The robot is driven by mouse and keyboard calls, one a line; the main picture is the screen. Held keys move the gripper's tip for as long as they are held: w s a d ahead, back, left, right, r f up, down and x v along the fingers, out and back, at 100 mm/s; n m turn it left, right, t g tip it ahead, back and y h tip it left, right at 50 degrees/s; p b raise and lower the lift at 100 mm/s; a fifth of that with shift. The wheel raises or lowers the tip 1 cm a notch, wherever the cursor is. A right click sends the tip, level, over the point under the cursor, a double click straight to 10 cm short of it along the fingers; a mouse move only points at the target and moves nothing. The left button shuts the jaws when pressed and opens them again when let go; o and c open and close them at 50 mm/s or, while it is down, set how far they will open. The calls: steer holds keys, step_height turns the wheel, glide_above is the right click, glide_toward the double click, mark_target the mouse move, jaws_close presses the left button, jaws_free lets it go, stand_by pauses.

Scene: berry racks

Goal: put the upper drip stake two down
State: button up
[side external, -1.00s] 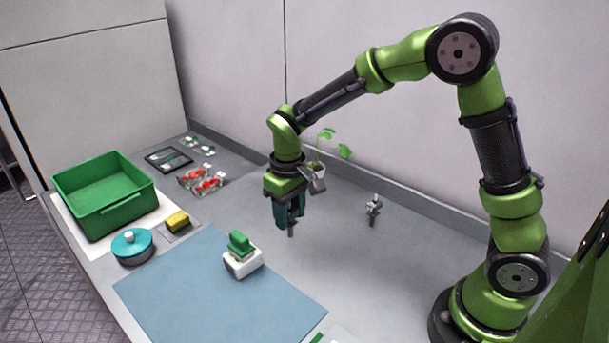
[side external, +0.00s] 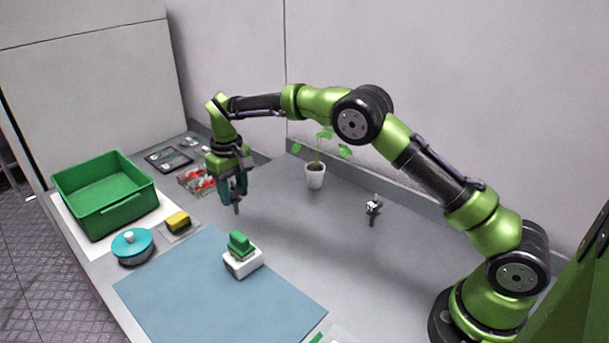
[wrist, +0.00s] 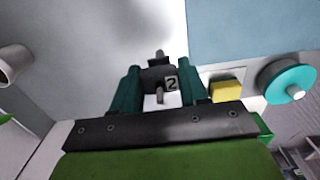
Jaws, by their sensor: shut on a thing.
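My gripper (side external: 236,193) hangs over the table, left of the potted plant and beside the berry punnets. Another small grey stake-like piece (side external: 373,208) with a white tag stands upright on the table to the right, apart from my gripper. Its tag is too small to read.
A plant in a white pot (side external: 315,177) stands near the back wall. Berry punnets (side external: 190,183) are partly hidden behind my gripper. A green crate (side external: 118,217), teal disc (side external: 132,246), yellow block (side external: 177,221) and green-and-white device (side external: 242,263) stand left and front. The grey table's middle is clear.

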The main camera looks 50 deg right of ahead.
mark_target(234, 199)
steer(key=shift+w, duration=0.2)
steer(key=shift+f, duration=1.8)
steer(key=shift+f, duration=0.1)
steer(key=o, duration=1)
